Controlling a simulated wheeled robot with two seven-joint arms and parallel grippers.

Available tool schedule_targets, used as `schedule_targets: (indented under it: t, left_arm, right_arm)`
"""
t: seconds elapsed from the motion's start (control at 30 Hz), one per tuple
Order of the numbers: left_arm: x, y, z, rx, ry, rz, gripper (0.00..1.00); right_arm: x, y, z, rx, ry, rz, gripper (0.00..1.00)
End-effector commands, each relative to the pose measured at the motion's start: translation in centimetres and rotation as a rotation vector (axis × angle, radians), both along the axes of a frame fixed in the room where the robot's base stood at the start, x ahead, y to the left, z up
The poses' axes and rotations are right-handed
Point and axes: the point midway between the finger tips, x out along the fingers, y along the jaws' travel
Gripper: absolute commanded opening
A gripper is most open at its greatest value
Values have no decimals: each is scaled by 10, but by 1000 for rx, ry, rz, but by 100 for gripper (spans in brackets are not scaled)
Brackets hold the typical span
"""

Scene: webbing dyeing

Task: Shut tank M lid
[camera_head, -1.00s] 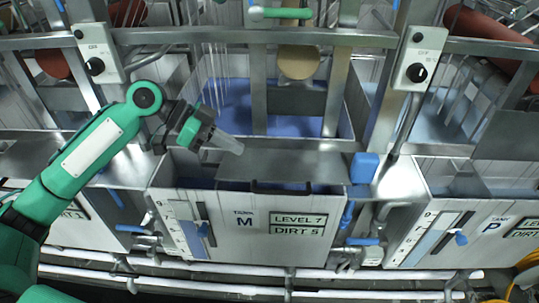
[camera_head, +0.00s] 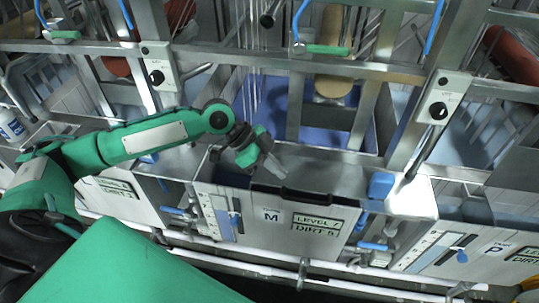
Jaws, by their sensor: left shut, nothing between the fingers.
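Tank M (camera_head: 290,239) is a grey tank whose front panel carries the M label and a LEVEL / DIRT sign. Its flat grey lid (camera_head: 325,176) lies low over the front of the tank, with a dark handle (camera_head: 300,197) along its front edge. A dark gap shows at the front rim; I cannot tell if the lid is fully seated. My left gripper (camera_head: 277,168) is shut and empty, its fingers over the left part of the lid. I cannot tell if they touch it. My right gripper is not in view.
Behind the lid, blue liquid (camera_head: 325,138) shows between metal posts. A metal rail with a switch box (camera_head: 440,100) crosses above. A blue block (camera_head: 381,185) sits right of the lid. Tank P (camera_head: 470,248) stands at right; white pipes run below.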

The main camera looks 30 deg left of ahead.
Motion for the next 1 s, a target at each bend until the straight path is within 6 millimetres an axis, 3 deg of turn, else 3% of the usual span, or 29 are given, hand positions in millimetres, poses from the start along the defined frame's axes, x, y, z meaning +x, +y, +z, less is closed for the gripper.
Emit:
schedule_targets:
  t: [0.03,0.23,0.5,1.0]
  left_arm:
    - [2,-9,-3,-3,4,-1,0]
    - [7,-35,-31,-2,3,-1,0]
    - [5,-33,-65,0,2,2,0]
    - [5,-32,-73,1,-2,1,0]
  right_arm:
    - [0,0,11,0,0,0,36]
    - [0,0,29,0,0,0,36]
    - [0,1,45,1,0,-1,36]
    - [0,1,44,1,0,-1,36]
